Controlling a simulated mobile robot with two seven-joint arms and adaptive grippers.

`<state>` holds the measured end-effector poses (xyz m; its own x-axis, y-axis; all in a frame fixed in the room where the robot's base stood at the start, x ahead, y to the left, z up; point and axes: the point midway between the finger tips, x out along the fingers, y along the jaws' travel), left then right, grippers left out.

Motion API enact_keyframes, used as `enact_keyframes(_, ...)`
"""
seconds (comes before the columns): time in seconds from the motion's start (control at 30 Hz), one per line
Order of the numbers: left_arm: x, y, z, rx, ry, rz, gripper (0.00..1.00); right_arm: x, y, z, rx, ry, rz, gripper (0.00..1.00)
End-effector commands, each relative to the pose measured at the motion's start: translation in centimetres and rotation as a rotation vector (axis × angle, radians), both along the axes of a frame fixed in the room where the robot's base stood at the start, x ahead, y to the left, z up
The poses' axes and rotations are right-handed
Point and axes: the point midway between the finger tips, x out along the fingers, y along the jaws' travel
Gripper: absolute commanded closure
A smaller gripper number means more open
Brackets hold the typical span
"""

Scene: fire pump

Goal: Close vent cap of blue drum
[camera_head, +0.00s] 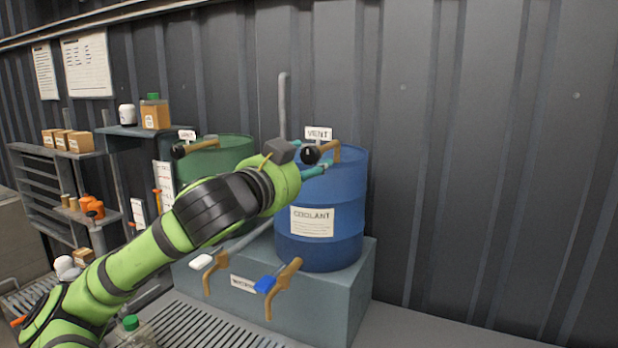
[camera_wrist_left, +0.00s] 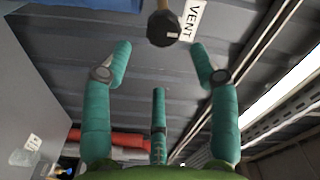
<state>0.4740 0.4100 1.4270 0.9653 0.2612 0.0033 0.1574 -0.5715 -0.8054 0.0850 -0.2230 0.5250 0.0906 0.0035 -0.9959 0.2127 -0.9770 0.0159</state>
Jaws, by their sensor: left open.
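The blue drum (camera_head: 345,205) with a "COOLANT" label stands on a grey plinth against the wall. Its black vent cap (camera_head: 308,155) sits at the top on a tan fitting, below a white "VENT" sign (camera_head: 319,133). My left gripper (camera_head: 322,168) is at the drum's top edge, close to the cap; the arm hides part of the drum's left side. In the left wrist view the cap (camera_wrist_left: 163,29) is beyond the open teal fingers (camera_wrist_left: 160,63), roughly centred between them and apart from them. The cap's fit cannot be told. My right gripper does not show.
A green drum (camera_head: 228,150) with a similar dark cap (camera_head: 178,152) stands to the left, partly behind my arm. Taps with blue (camera_head: 265,284) and white (camera_head: 201,262) handles project in front of the plinth (camera_head: 345,295). Shelves with boxes (camera_head: 80,142) are further left.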

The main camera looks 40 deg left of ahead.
Motion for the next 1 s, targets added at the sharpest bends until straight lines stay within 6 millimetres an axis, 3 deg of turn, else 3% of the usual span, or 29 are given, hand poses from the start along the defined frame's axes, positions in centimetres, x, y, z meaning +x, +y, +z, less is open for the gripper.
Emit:
enact_keyframes(0.03, -0.1, 0.1, -0.6, -0.103, -0.035, 0.004, 0.40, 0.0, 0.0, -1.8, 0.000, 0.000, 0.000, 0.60)
enact_keyframes(0.2, -0.5, 0.6, -0.6, -0.478, -0.137, 0.017, 0.40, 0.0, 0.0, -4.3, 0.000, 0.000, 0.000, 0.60)
enact_keyframes(0.47, -1.1, 1.3, -0.2, -0.791, -0.230, 0.039, 0.40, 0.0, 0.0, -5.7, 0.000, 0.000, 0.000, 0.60)
enact_keyframes(0.67, 0.0, 1.8, 0.4, -0.823, -0.235, 0.043, 0.40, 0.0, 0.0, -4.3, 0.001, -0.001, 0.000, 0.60)
enact_keyframes(1.0, 4.1, 3.1, 0.5, -0.816, -0.235, 0.046, 0.40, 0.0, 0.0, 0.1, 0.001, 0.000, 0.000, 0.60)
